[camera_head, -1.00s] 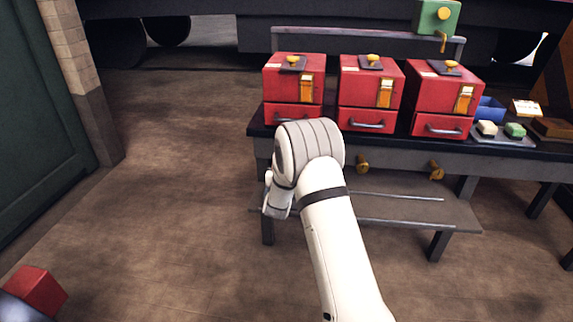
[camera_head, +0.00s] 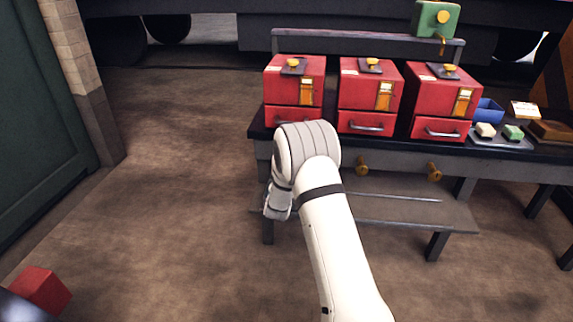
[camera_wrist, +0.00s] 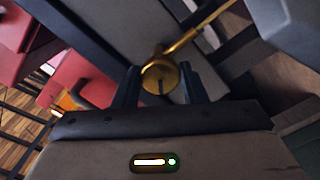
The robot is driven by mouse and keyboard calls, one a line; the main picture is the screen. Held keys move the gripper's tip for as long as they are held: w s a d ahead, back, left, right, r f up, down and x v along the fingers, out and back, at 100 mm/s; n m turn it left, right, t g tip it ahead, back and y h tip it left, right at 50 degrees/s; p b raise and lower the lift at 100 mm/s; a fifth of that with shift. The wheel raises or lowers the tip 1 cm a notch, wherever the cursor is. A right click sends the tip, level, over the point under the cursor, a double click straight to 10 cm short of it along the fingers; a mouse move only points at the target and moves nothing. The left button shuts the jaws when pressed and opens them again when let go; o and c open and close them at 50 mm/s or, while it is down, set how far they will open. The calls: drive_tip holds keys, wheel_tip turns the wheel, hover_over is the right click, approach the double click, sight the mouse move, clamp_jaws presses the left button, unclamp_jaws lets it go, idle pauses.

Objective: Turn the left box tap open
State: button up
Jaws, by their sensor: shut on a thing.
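My gripper (camera_wrist: 160,90) shows in the wrist view with its dark fingers on both sides of a round brass tap (camera_wrist: 161,75), shut on it. A thin brass rod runs from the tap to the upper right. In the head view my white arm hides the gripper and the bench's front edge below the left red box (camera_head: 293,85), so the left tap does not show there. Two other brass taps, a middle one (camera_head: 361,165) and a right one (camera_head: 434,171), stick out below the bench edge.
A middle red box (camera_head: 369,90) and a right red box (camera_head: 439,95) stand on the dark bench (camera_head: 510,155). A green box (camera_head: 436,18) sits on the rail behind. A lower shelf (camera_head: 400,212) lies beneath the taps.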

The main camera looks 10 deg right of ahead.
drive_tip(key=shift+a+r+n+p, duration=0.1)
drive_tip(key=shift+n+p, duration=0.45)
drive_tip(key=shift+n, duration=1.3)
drive_tip(key=shift+a+r+n+p, duration=0.1)
drive_tip(key=shift+n+p, duration=0.45)
drive_tip(key=shift+n, duration=1.3)
drive_tip(key=shift+f, duration=0.1)
drive_tip(key=o, duration=1)
drive_tip(key=shift+d, duration=0.1)
drive_tip(key=shift+f, duration=0.1)
drive_tip(key=p+v, duration=0.2)
drive_tip(key=v, duration=0.5)
drive_tip(key=shift+s, duration=0.35)
